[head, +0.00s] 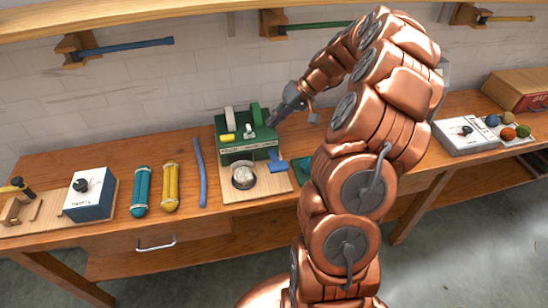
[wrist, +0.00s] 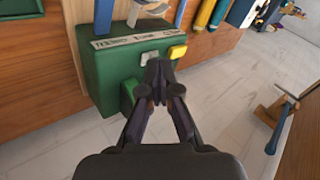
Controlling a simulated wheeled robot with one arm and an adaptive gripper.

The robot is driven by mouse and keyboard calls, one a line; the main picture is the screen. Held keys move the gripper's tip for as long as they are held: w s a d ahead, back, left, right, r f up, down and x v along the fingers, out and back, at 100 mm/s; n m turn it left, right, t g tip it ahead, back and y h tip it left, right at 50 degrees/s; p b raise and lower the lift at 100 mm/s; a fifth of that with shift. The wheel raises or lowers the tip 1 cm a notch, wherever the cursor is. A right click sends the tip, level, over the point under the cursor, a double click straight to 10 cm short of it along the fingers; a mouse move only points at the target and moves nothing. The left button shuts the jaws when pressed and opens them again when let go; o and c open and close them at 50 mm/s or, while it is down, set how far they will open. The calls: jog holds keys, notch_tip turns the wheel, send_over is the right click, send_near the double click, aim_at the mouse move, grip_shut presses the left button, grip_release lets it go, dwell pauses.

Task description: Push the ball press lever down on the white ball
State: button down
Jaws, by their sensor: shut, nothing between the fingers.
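A green machine (head: 235,150) stands on a wooden board (head: 262,189) on the bench. In front of it is a round metal cup (head: 244,183) with a pale top; I cannot clearly tell whether this is the white ball. A blue lever-like piece (head: 276,166) lies right of the cup, and a blue bar (wrist: 103,16) shows at the wrist view's top. The machine has a yellow block (head: 228,139) and a green upright block (head: 256,114). My gripper (head: 272,121) is shut and empty beside the machine's upper right; in the wrist view its fingertips (wrist: 158,72) are close to the green body (wrist: 115,67).
Right are a white box (head: 465,136) and colored balls (head: 507,133). Pegs with colored bars (head: 125,47) hang on the wall.

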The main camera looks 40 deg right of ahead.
dwell(0.3)
send_over(274, 158)
jog(key=w+d, duration=0.1)
notch_tip(274, 158, down, 7)
jog(key=shift+d+r+b, duration=0.15)
jog(key=shift+b, duration=0.2)
jog(key=shift+s+f+b, duration=0.3)
jog(key=shift+f+b, duration=0.45)
jog(key=shift+f, duration=0.1)
jog(key=shift+f, duration=0.1)
dwell(0.7)
jog(key=shift+s+f+b, duration=0.15)
jog(key=shift+f+b, duration=0.15)
jog(key=shift+b, duration=0.4)
jog(key=shift+s+a+f+b, duration=0.15)
jog(key=shift+s+f+b, duration=0.05)
jog(key=shift+f+b, duration=0.4)
jog(key=shift+s+a+f+b, duration=0.15)
jog(key=shift+s+f+b, duration=0.05)
jog(key=shift+f+b, duration=0.4)
dwell(1.4)
jog(key=shift+r, duration=0.25)
jog(key=shift+w+d+r, duration=0.1)
jog(key=shift+w+r, duration=0.15)
jog(key=shift+r, duration=0.45)
jog(key=shift+w+d+r, duration=0.1)
jog(key=shift+w+r, duration=0.15)
jog(key=shift+r, duration=0.45)
